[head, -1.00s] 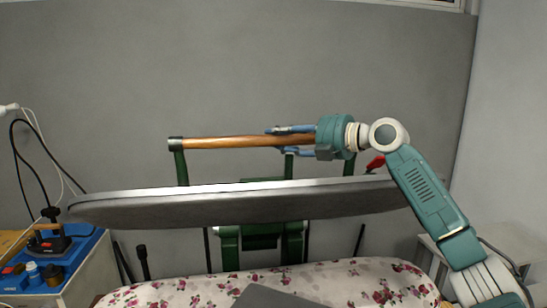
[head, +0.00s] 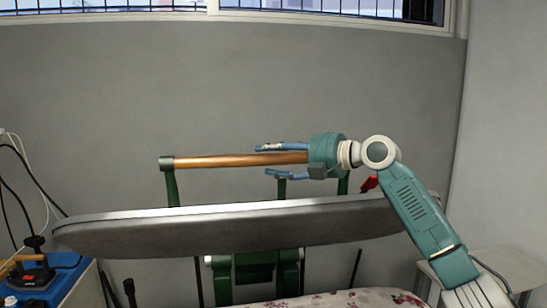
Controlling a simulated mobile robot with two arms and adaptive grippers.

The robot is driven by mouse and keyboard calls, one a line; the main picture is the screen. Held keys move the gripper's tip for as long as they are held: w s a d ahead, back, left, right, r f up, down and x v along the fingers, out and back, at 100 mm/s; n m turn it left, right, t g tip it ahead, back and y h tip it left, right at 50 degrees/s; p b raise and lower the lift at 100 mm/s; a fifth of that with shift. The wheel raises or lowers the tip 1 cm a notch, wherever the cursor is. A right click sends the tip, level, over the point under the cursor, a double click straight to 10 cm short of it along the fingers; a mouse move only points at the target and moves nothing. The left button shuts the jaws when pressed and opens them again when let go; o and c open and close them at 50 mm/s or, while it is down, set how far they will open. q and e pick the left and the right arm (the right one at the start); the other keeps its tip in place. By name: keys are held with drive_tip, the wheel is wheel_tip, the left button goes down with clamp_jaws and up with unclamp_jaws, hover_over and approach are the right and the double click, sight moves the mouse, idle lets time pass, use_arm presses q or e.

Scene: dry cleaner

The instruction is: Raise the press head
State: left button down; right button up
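The press head (head: 230,228) is a long grey slab with a pale top edge, seen from the front and held up above the flowered pad (head: 350,300). A wooden handle bar (head: 225,161) on green posts (head: 172,188) stands above it. My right gripper (head: 278,161) is at the right part of the bar, one blue finger above it and one below. The fingers are spread with gaps to the bar, so it looks open around it. The bar's right end is hidden behind my gripper. My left gripper is out of view.
A green press frame (head: 255,270) shows under the head. On the left, an iron (head: 31,275) stands on a blue-topped cabinet (head: 75,283) with cables. A small white table (head: 490,262) is at the right. A grey wall with a window (head: 330,8) is behind.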

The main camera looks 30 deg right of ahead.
drive_tip(key=shift+s+d, duration=0.1)
drive_tip(key=shift+s, duration=0.05)
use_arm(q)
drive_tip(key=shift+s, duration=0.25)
use_arm(e)
drive_tip(key=v, duration=1.1)
drive_tip(key=shift+s+d, duration=0.15)
drive_tip(key=shift+s, duration=0.1)
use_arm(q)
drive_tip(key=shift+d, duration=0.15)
